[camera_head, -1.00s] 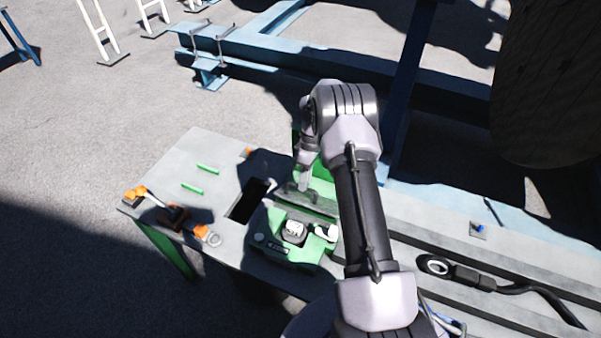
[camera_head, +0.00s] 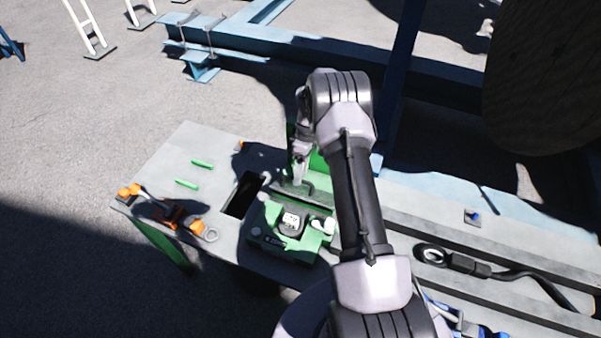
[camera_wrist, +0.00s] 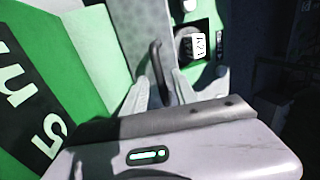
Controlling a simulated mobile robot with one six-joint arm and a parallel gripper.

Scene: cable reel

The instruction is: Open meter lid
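The green meter (camera_head: 268,245) sits on the grey bench, with a white knob-like part (camera_head: 291,221) on its top face. A green panel (camera_head: 318,160), which looks like its raised lid, stands behind my gripper. In the wrist view a green panel with black-and-white markings (camera_wrist: 88,50) fills the left side, and the white dial (camera_wrist: 200,44) shows beyond. My gripper (camera_wrist: 180,85) has its two pale fingers apart. A dark bent handle (camera_wrist: 156,65) lies between or just beyond them; I cannot tell if they touch it. In the head view my gripper (camera_head: 298,180) is over the meter's back edge.
An orange-and-black tool (camera_head: 180,215) and two green rods (camera_head: 202,164) lie on the bench left of a dark rectangular opening (camera_head: 243,195). Blue beams stand behind.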

